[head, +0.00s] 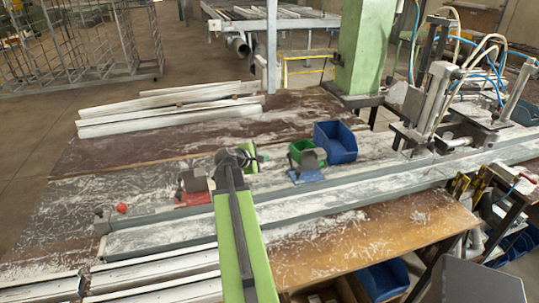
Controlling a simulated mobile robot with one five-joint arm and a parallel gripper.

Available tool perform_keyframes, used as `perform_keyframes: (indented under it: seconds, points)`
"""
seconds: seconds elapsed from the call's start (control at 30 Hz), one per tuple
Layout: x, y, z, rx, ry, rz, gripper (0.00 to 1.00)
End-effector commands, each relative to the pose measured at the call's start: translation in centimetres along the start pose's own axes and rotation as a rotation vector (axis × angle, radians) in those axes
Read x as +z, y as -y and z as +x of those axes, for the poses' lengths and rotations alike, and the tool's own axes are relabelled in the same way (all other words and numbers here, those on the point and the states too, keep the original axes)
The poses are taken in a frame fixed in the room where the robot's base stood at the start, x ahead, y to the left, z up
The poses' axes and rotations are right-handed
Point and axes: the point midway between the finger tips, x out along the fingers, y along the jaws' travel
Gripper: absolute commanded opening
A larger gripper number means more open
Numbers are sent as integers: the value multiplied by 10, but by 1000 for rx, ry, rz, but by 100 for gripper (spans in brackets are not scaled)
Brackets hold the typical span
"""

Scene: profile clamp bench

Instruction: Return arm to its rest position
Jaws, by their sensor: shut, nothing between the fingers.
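My arm, lime green and dark grey, reaches from the bottom middle of the head view up over the bench. My gripper (257,158) is at its far end, above the white-dusted bench and behind the long grey rail (350,190). It is small and partly hidden by my own arm; it is shut and holds nothing. A clamp on a red base (195,198) stands to the left of my arm. A dark clamp on a blue base (308,177) stands to the right, apart from my gripper.
A red knob (122,208) is at the rail's left end. White profiles (170,108) lie at the back left. A machine with hoses (440,95) stands at right.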

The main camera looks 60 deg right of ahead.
Motion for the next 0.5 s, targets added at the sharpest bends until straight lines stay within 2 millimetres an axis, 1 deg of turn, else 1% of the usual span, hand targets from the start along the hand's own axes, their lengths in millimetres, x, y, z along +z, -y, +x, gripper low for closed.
perform_keyframes:
  seconds: [0.03,0.1,0.5]
  points:
    - [1,0,-5,0,0,0,0]
    - [0,0,-8,0,0,1,0]
    - [-2,1,-9,1,-1,0,0]
